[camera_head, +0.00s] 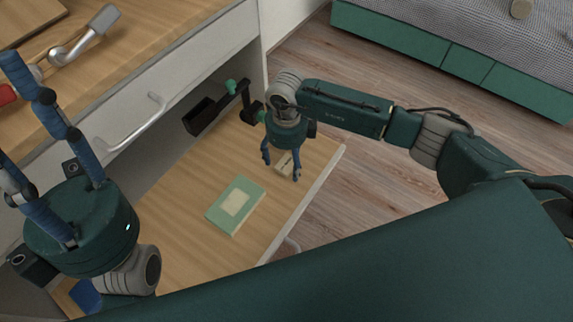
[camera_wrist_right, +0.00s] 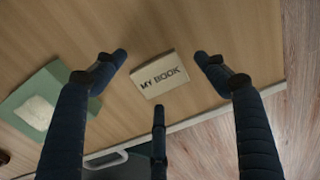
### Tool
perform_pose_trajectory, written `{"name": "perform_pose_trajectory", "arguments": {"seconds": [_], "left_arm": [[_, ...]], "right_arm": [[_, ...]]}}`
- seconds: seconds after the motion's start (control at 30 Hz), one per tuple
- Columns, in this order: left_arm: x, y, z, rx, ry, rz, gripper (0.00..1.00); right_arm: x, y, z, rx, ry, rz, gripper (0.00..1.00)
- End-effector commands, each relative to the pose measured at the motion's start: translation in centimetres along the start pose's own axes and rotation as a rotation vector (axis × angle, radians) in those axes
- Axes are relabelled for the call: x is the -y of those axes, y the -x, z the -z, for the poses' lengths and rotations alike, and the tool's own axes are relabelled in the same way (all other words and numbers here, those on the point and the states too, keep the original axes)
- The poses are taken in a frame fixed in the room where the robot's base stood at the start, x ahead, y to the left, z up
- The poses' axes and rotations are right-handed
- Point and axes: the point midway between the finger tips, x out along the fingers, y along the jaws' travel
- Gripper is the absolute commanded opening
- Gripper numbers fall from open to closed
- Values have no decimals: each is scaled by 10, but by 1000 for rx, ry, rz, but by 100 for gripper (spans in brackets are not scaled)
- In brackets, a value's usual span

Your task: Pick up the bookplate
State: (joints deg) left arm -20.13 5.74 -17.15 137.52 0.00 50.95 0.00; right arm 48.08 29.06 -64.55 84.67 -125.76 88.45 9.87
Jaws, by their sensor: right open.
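The bookplate (camera_wrist_right: 160,75), a small pale rectangle marked "MY BOOK", lies flat on a wooden surface. In the head view the bookplate (camera_head: 284,166) is partly hidden by my right gripper (camera_head: 281,167). In the right wrist view my right gripper (camera_wrist_right: 162,62) is open, its fingers spread to either side of the bookplate with gaps. It holds nothing. My left gripper (camera_head: 10,112) is at the left of the head view, fingers apart and empty, far from the bookplate.
A green book (camera_head: 222,218) with a pale label lies left of the bookplate. The wooden surface (camera_head: 180,225) has a pale front edge. A white drawer front with a metal handle (camera_head: 130,128) stands behind. A desktop (camera_head: 160,40) holds metal items.

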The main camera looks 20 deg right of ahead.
Motion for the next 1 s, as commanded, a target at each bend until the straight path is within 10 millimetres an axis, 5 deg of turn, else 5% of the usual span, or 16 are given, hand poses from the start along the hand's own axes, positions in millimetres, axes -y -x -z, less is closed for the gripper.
{"name": "perform_pose_trajectory", "arguments": {"seconds": [0.23, 0.5, 1.0], "left_arm": [[0, 0, 1, -5, 0, 0, 40], [0, 0, 1, -4, 0, 0, 40], [0, -2, -7, 29, -1, 0, 40]], "right_arm": [[0, 0, 0, 1, 0, 0, 71], [0, 0, 0, 1, 0, 0, 17], [0, 6, -1, 1, 0, 0, 16]]}}
